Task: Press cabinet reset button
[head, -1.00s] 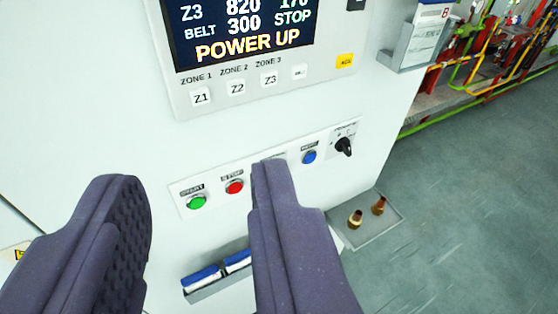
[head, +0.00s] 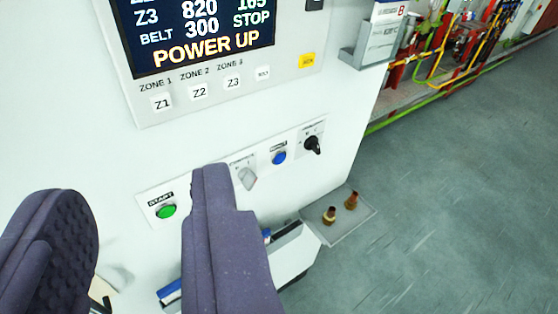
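The blue reset button (head: 279,158) sits on the white control strip (head: 262,167) of the cabinet (head: 335,130), between a grey selector and a black rotary knob (head: 312,145). Its label is too blurred to read surely. The green START button (head: 166,211) is at the strip's left end. The red button is hidden behind the right finger. My gripper (head: 140,205) is open and empty, its two dark purple fingers wide apart in front of the cabinet. The blue button lies up and right of the right finger, clear of it.
A small tray (head: 347,225) with two brass fittings juts out at lower right. A grey holder (head: 368,50) hangs at upper right. Open floor lies right.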

